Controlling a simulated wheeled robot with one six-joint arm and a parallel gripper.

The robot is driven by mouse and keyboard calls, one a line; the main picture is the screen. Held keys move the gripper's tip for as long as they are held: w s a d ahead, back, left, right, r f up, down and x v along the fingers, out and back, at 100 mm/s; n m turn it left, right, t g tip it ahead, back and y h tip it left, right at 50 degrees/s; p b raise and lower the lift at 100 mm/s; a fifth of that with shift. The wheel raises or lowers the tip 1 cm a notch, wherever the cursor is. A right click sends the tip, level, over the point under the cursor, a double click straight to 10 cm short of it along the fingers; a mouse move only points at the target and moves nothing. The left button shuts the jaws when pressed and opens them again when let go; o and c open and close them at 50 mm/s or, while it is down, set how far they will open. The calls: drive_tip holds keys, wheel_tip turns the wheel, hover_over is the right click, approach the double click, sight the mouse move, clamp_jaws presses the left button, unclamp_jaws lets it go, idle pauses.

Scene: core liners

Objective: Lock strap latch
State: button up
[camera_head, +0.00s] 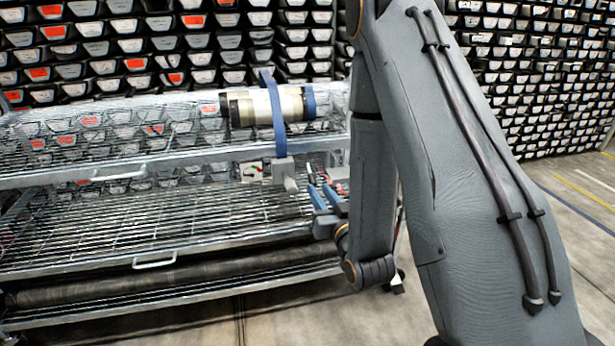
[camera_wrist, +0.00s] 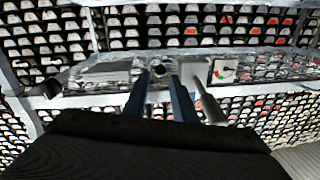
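A blue strap (camera_head: 273,112) wraps around a metallic cylinder (camera_head: 290,104) lying on the rack's upper shelf. Its grey latch block (camera_head: 284,170) hangs at the strap's lower end, with a grey lever (camera_head: 291,186) sticking out and down. In the wrist view the latch block (camera_wrist: 194,71) and lever (camera_wrist: 208,104) lie just right of the fingers. My gripper (camera_head: 318,188) has two blue fingers, and is right of the lever in the head view. In the wrist view my gripper (camera_wrist: 158,82) is open, with nothing held between the fingers. I cannot tell if the right finger touches the lever.
The wire-shelf rack (camera_head: 150,262) fills the left and middle, with a metal edge rail near the latch. A small gauge-like panel (camera_wrist: 223,71) sits beside the latch. Walls of stacked core trays stand behind. Free floor (camera_head: 575,215) shows at right.

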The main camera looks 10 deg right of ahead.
sight(311, 175)
drive_tip(key=w, duration=1)
drive_tip(key=shift+w+a, duration=0.15)
drive_tip(key=shift+a, duration=0.3)
drive_tip(key=shift+c, duration=0.3)
clamp_jaws()
